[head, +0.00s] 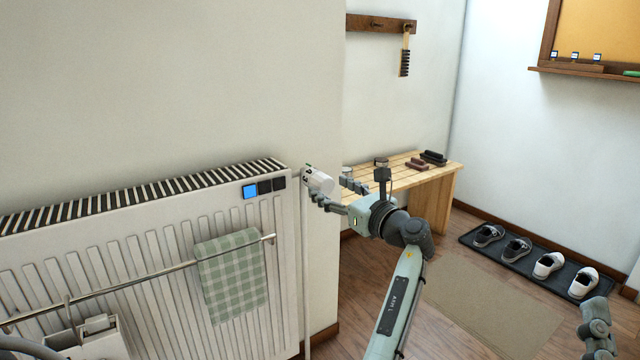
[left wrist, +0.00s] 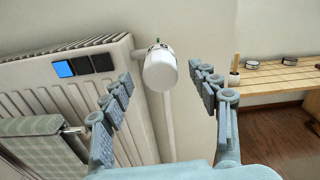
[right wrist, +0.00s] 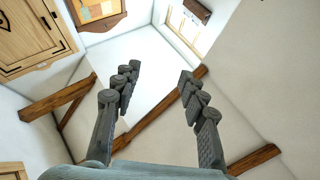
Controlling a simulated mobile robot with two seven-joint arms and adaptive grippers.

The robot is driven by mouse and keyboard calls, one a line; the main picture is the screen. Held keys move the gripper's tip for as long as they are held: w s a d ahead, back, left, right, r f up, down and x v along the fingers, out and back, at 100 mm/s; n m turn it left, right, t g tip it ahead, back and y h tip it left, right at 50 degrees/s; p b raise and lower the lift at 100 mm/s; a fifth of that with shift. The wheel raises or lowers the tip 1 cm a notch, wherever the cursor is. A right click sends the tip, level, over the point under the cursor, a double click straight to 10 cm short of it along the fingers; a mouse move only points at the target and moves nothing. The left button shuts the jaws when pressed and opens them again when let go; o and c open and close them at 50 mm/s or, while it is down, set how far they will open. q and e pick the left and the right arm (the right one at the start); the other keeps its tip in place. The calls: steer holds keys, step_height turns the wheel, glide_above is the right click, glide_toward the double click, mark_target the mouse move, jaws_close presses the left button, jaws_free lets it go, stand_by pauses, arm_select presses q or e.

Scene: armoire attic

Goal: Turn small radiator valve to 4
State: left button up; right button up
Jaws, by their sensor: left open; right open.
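The small radiator valve (head: 319,181) is a white cylindrical knob at the right end of the radiator, on top of a thin vertical pipe. Dark markings show near its base, but I cannot read the number it is set to. My left gripper (head: 332,189) is open, its fingers reaching toward the knob. In the left wrist view the knob (left wrist: 160,71) lies between the two spread fingers, with a visible gap on each side. My right gripper (right wrist: 158,74) is open and empty, facing the upper walls and ceiling beams, far from the valve.
The white radiator (head: 150,265) has a blue and black panel (head: 264,189) and a rail with a green checked towel (head: 231,275). A wooden bench (head: 440,185) stands behind my left gripper. Shoes on a dark mat (head: 520,265) lie at the right.

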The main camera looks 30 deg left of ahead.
mark_target(328, 187)
arm_select(q)
steer(key=shift+x, duration=2.25)
arm_select(e)
steer(key=shift+s+d+r+t, duration=0.2)
steer(key=shift+s+r+t, duration=0.1)
steer(key=shift+r+t, duration=0.2)
arm_select(q)
steer(key=shift+c, duration=0.6)
steer(key=c, duration=1)
steer(key=shift+c, duration=0.2)
